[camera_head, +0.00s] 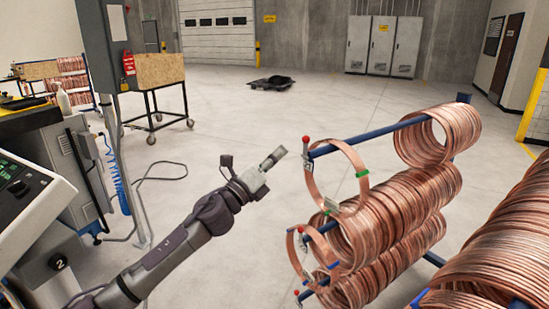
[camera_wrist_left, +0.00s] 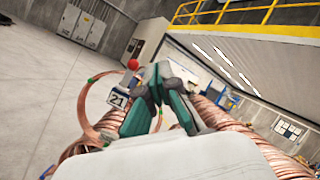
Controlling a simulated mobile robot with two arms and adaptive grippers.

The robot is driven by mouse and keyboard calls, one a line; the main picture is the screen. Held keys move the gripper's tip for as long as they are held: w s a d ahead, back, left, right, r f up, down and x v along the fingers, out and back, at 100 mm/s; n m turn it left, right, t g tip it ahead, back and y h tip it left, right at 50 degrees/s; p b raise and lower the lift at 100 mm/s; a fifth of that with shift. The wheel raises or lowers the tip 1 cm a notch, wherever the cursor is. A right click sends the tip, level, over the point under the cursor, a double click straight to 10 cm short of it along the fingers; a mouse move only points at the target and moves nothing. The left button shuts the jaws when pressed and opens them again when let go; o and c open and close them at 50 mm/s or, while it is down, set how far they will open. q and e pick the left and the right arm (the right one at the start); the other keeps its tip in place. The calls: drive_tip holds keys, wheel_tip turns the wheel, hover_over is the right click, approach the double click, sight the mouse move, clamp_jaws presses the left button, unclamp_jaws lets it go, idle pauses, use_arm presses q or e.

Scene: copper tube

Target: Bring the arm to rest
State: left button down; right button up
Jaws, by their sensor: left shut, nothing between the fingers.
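My left arm reaches in from the lower left of the head view, and its gripper (camera_head: 274,158) is shut and empty. It points toward the red-tipped upper bar of the copper coil rack and is a little left of it. In the left wrist view the closed fingers (camera_wrist_left: 158,72) show at the centre, with copper coils behind them. A single copper ring (camera_head: 316,188) with green bands hangs at the front end of the upper blue bar (camera_head: 375,132). My right gripper does not show in either view.
More copper coils (camera_head: 440,135) hang along the rack on the right. A machine with a control panel (camera_head: 30,200) stands at the left. A cart with a wooden box (camera_head: 160,70) and a low dark pallet (camera_head: 272,82) stand farther back. The middle floor is clear.

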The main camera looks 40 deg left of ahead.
use_arm(q)
drive_tip(key=shift+s+d+r, duration=0.2)
drive_tip(key=shift+s+r, duration=0.25)
drive_tip(key=shift+s, duration=0.3)
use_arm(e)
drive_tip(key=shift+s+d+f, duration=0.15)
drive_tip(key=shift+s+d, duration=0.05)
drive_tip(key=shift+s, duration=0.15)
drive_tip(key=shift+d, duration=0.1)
